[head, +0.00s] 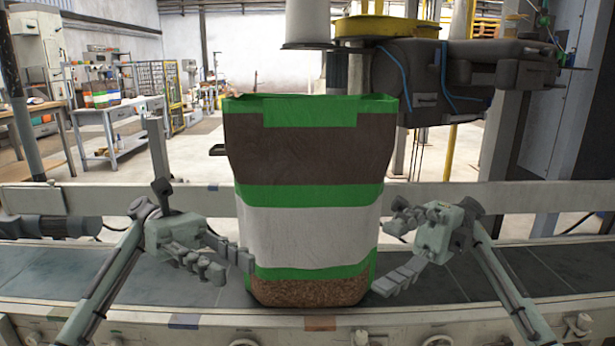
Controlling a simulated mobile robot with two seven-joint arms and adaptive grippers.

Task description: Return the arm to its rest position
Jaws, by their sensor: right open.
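A tall bag (305,235) with green, brown and white bands stands upright on the conveyor (180,291) in the middle of the head view. Brown pellets or their print show along its bottom. My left gripper (236,268) is at the bag's lower left side, fingers apart, with nothing between them. The fingertips are close to the bag's edge; I cannot tell whether they touch it. My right gripper (384,258) is at the bag's lower right side, open and empty, with its lower finger close to the bag's edge.
A white spout (307,22) hangs above the bag, beside a yellow disc and dark machinery (455,72) at upper right. A pale rail (430,194) runs behind the conveyor. The belt is clear on both sides. A workbench (118,112) stands far left.

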